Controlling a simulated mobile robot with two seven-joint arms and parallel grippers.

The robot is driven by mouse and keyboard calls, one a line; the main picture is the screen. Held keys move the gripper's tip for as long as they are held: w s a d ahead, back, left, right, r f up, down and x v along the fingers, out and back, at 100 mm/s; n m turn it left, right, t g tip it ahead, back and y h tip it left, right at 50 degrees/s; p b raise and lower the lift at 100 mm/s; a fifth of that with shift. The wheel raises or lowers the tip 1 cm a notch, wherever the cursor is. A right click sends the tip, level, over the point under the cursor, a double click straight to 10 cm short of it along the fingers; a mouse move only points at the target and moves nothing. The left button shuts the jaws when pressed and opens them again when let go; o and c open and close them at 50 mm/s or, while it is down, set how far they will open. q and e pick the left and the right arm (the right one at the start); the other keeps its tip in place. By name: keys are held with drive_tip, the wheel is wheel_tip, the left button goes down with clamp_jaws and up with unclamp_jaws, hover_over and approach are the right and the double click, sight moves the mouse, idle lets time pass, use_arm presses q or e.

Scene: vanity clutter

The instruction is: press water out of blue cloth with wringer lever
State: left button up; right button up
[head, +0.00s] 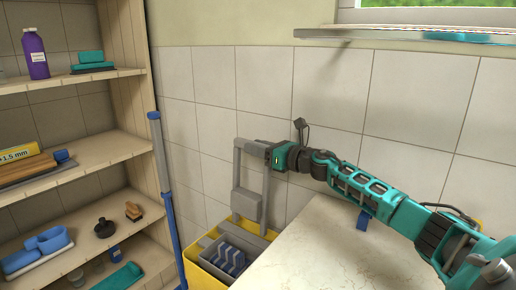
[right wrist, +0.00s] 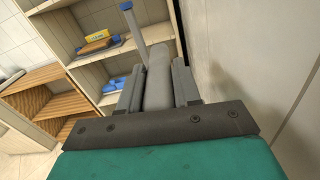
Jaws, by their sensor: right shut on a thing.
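The grey wringer lever (head: 237,172) stands upright as a frame above the yellow bucket (head: 258,247). My right gripper (head: 274,157) is shut on the upper right part of the lever. In the right wrist view a grey bar of the lever (right wrist: 158,82) sits between the two fingers of my right gripper (right wrist: 157,72). The blue cloth (head: 230,262) lies in the grey wringer basket (head: 245,246) at the bucket's top, partly covered by grey slats. My left gripper is not in view.
A wooden shelf unit (head: 120,80) with bottles and brushes stands left. A blue-and-grey pole (head: 160,160) leans at its edge. A pale countertop (head: 310,245) lies right of the bucket, under my right arm. The tiled wall (head: 320,85) is close behind the lever.

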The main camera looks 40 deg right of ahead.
clamp_jaws()
drive_tip(key=shift+s+a, duration=0.15)
drive_tip(key=shift+a, duration=0.4)
drive_tip(key=s+a+f+n+p, duration=0.1)
drive_tip(key=s+a+n+p, duration=0.1)
drive_tip(key=a, duration=0.5)
drive_tip(key=s+a+f+n+p, duration=0.2)
drive_tip(key=a+n+p, duration=0.1)
drive_tip(key=a+n, duration=0.2)
drive_tip(key=shift+a+f, duration=0.3)
drive_tip(key=shift+a, duration=0.85)
